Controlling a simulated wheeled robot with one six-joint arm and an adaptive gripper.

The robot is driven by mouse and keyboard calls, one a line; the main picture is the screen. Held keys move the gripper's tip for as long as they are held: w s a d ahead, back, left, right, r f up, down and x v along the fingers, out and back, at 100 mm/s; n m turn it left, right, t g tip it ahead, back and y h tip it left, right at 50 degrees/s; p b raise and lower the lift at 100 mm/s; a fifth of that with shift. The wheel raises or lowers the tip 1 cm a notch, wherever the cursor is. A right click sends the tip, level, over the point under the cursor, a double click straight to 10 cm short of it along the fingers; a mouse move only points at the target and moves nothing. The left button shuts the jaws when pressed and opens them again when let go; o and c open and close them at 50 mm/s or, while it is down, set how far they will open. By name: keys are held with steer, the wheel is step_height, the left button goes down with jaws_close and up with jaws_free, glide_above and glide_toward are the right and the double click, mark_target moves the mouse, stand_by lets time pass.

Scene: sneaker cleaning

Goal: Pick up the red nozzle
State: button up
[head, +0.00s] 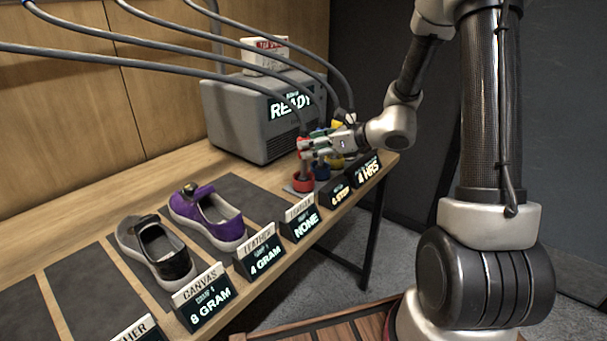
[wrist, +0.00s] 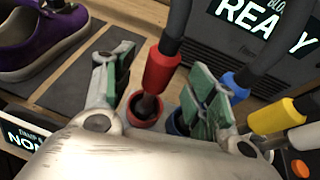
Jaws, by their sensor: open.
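The red nozzle (wrist: 160,70) stands upright on a dark hose, its lower end in a round red holder (wrist: 143,108). In the wrist view it sits between the two spread fingers of my gripper (wrist: 155,90), with a gap visible on the left. In the head view my gripper (head: 306,149) is at the red holder (head: 302,182), and its fingers partly hide the nozzle. My gripper is open, with green pads on its fingers.
A blue nozzle (wrist: 236,86) and a yellow nozzle (wrist: 275,117) stand close to the right finger. A grey machine reading READY (head: 262,115) is behind. Hoses hang above. Shoes, including a purple one (head: 207,213), lie on dark mats to the left; label signs line the front edge.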

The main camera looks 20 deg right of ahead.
steer(key=x, duration=0.3)
steer(key=shift+w+a+f, duration=0.1)
steer(key=shift+w+a, duration=0.1)
jaws_close()
